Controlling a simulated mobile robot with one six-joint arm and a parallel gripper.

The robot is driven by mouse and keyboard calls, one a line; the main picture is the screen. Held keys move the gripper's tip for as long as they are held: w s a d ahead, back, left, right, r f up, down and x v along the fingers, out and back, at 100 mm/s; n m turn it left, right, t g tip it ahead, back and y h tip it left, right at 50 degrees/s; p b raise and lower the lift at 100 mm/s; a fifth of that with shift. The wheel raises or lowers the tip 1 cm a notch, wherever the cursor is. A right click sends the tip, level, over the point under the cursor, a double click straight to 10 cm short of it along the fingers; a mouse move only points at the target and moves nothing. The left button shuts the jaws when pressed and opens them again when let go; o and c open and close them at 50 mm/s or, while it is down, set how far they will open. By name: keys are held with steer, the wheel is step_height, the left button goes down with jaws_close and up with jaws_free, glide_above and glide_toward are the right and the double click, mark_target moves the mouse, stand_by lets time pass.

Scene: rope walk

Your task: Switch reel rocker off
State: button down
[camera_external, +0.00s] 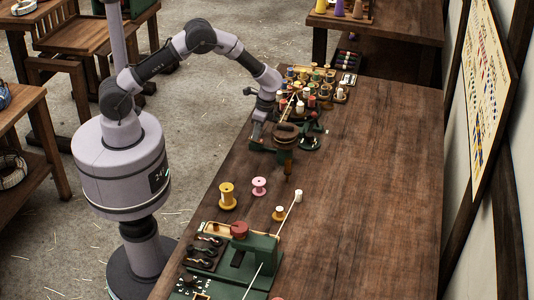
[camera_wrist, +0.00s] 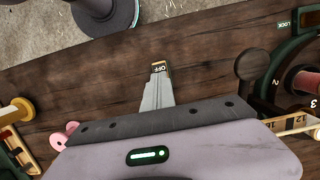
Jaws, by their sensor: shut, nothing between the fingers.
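In the wrist view a small dark piece lettered OFF, which looks like part of the reel rocker (camera_wrist: 160,66), shows just past my fingertips. Most of it is hidden behind them, so I cannot tell which side is pressed or whether the fingers touch it. My gripper (camera_wrist: 158,84) is shut and empty, its grey fingers together and pointing at the lettering. In the external view my gripper (camera_external: 260,131) is low over the left edge of the long table, beside a green reel stand with a brown round top (camera_external: 287,131). The rocker cannot be made out there.
In the wrist view a green numbered device (camera_wrist: 310,42) marked LOCK and a dark round knob (camera_wrist: 252,64) are at right. A yellow spool (camera_wrist: 16,109) and pink spool (camera_wrist: 62,137) are at left. The long table (camera_external: 365,160) is clear at right in the external view.

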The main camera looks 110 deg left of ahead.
steer(key=shift+d+f, duration=0.1)
steer(key=shift+f, duration=0.15)
steer(key=p+v, duration=0.5)
steer(key=v, duration=0.9)
steer(key=shift+r+p, duration=0.25)
steer(key=shift+p, duration=0.15)
steer(key=b+x, duration=0.3)
steer(key=x, duration=0.1)
steer(key=b+x, duration=0.4)
steer(key=x, duration=0.1)
steer(key=b+x, duration=0.3)
steer(key=x, duration=0.2)
steer(key=shift+s+a+r+b, duration=0.15)
steer(key=shift+s+a+b, duration=0.15)
steer(key=shift+s, duration=0.05)
